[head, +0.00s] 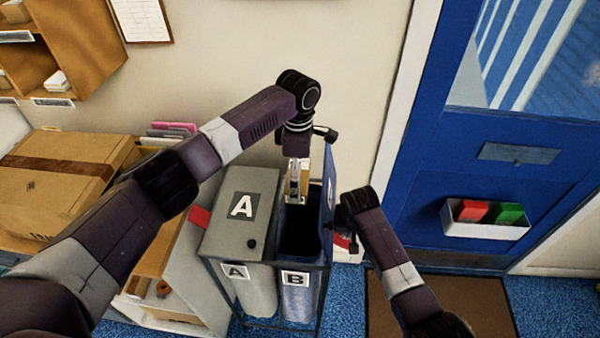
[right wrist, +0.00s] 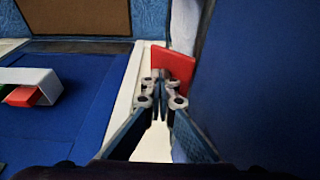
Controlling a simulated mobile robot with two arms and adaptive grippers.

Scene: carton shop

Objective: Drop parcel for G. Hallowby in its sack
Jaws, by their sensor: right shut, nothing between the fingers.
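My left gripper (head: 293,182) hangs above the open mouth of sack B (head: 296,300) in the head view. It appears shut on a small tan parcel (head: 305,172), held upright; its address cannot be read. Sack B's blue lid (head: 328,200) stands raised at the right of the mouth. Sack A beside it is covered by a closed grey lid (head: 240,212). My right gripper (head: 349,243) is to the right of the raised lid. In the right wrist view its fingers (right wrist: 160,88) are together and empty, in front of a red tab (right wrist: 175,62).
A cardboard box (head: 60,185) lies on the bench at left. Pigeonhole shelves (head: 90,45) hang above it. A blue door (head: 500,160) with a white tray (head: 485,230) of red and green items is at right. A brown mat (head: 470,300) lies before it.

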